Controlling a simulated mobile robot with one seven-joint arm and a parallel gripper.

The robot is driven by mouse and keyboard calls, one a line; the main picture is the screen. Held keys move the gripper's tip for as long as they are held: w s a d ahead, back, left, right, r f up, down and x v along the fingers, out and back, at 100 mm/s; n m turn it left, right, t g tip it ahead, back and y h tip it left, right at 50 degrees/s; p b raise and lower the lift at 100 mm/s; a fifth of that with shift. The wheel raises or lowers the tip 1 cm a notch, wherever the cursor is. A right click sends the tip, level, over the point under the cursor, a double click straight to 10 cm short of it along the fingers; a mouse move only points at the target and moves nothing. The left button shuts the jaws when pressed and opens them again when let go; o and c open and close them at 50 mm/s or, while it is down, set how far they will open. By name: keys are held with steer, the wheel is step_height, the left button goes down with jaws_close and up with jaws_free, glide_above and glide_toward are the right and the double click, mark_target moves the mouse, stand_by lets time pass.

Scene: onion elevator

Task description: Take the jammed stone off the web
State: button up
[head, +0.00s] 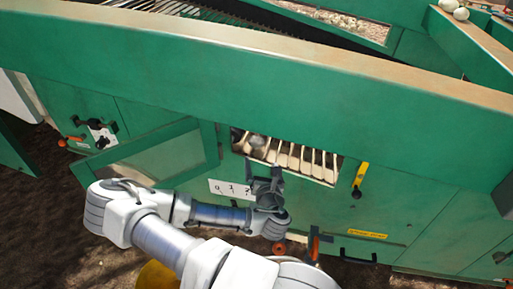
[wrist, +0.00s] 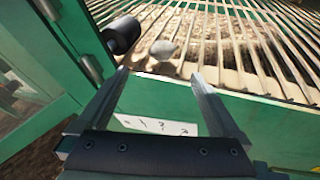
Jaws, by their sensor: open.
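The web (head: 300,160), a row of pale parallel bars, shows through an opening in the green side panel. It also fills the top of the wrist view (wrist: 225,40). A grey rounded stone (head: 257,141) sits at the left part of the web; in the wrist view the stone (wrist: 162,50) lies low on the bars near the opening's lower edge. My gripper (head: 265,172) is just below and outside the opening. In the wrist view my gripper (wrist: 160,74) has its fingers spread and empty, with the stone beyond the gap between the tips.
A framed hatch door (head: 165,155) stands open left of the opening. A black cylinder (wrist: 121,35) sits at the opening's left side, close to the left finger. A yellow handle (head: 360,177) is right of the opening. A white label (head: 230,189) is below it.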

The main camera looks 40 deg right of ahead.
mark_target(258, 144)
steer(key=b+x, duration=0.2)
steer(key=x, duration=0.7)
steer(key=shift+w+d+f+b, duration=0.1)
steer(key=shift+b, duration=0.2)
steer(key=x, duration=0.1)
steer(key=b+x, duration=0.1)
steer(key=x, duration=0.1)
steer(key=b+x, duration=0.1)
steer(key=shift+w+d+f, duration=0.15)
steer(key=shift+d+f, duration=0.2)
steer(key=shift+d, duration=0.05)
steer(key=shift+w+d, duration=0.1)
steer(key=shift+w, duration=0.2)
steer(key=shift+c, duration=0.2)
jaws_close()
